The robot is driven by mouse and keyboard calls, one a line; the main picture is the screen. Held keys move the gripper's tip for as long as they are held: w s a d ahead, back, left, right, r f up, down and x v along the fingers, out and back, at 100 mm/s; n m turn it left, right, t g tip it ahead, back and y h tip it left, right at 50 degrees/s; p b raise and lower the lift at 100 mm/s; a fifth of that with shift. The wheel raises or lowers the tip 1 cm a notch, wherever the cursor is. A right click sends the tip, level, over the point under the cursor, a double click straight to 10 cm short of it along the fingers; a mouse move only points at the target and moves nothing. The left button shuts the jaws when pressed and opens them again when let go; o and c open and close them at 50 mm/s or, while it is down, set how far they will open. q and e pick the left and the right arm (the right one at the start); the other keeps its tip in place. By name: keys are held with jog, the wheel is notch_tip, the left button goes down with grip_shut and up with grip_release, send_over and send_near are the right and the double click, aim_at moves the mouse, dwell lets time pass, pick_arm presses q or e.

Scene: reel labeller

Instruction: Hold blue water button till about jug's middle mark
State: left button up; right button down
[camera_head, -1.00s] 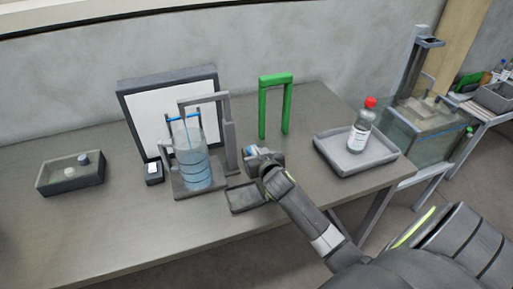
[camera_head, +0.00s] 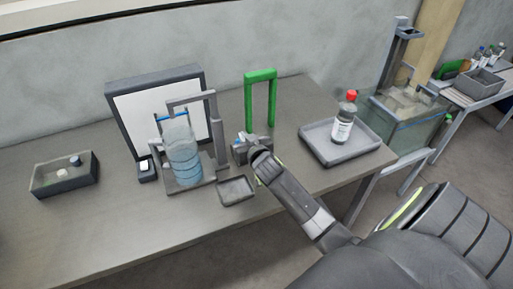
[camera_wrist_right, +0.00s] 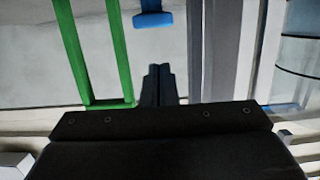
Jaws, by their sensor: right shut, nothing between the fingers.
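The clear jug (camera_head: 183,158) with dark ring marks stands upright on the grey dispenser base, under the grey arch (camera_head: 215,135). It looks bluish well up its side, but I cannot tell the exact water level. Part of it shows at the right of the right wrist view (camera_wrist_right: 298,50). My right gripper (camera_head: 241,147) is shut and empty, right of the dispenser post. In the right wrist view the blue water button (camera_wrist_right: 152,19) is just beyond my shut fingertips (camera_wrist_right: 158,70), with a small visible gap. My left gripper is out of view.
A green frame (camera_head: 247,105) stands behind my right gripper. A small grey tray (camera_head: 236,190) lies in front of the dispenser. A grey tray (camera_head: 340,157) with a red-capped bottle (camera_head: 344,122) is at the right. A dark box (camera_head: 64,183) is at the left.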

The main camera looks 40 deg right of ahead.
jog(key=b+v, duration=0.1)
jog(key=v, duration=0.8)
jog(key=shift+f, duration=0.1)
dwell(0.9)
